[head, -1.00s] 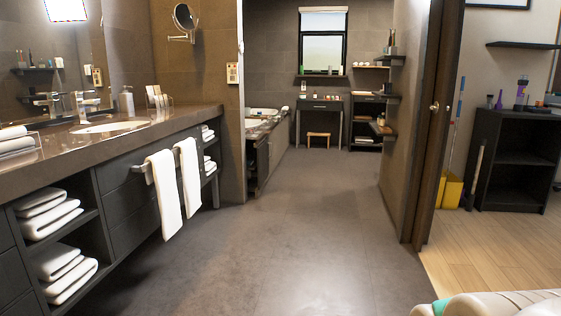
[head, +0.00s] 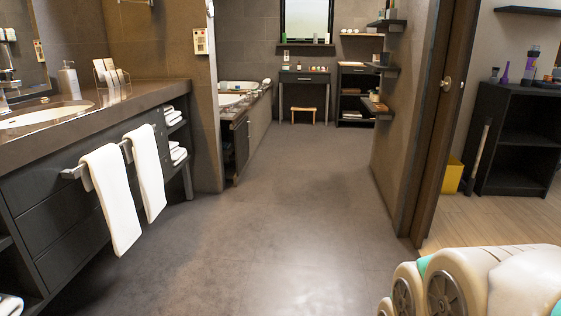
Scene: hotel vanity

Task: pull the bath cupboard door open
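The bath surround stands beyond the end of the vanity, past a wall corner. A dark cupboard front (head: 241,146) is set in its side below the brown ledge, and it looks like the bath cupboard door. It appears shut, but it is seen at a steep angle and its handle is too small to make out. The white bathtub (head: 230,98) shows above it. My gripper is out of view; only pale, rounded links of my own arm show at the lower right.
The vanity (head: 60,215) runs along the left, with white towels (head: 112,200) on a projecting rail. The grey floor (head: 270,220) is clear towards the bath. A wall end with a wooden door frame (head: 440,120) stands at right. A small stool (head: 303,116) is at the back.

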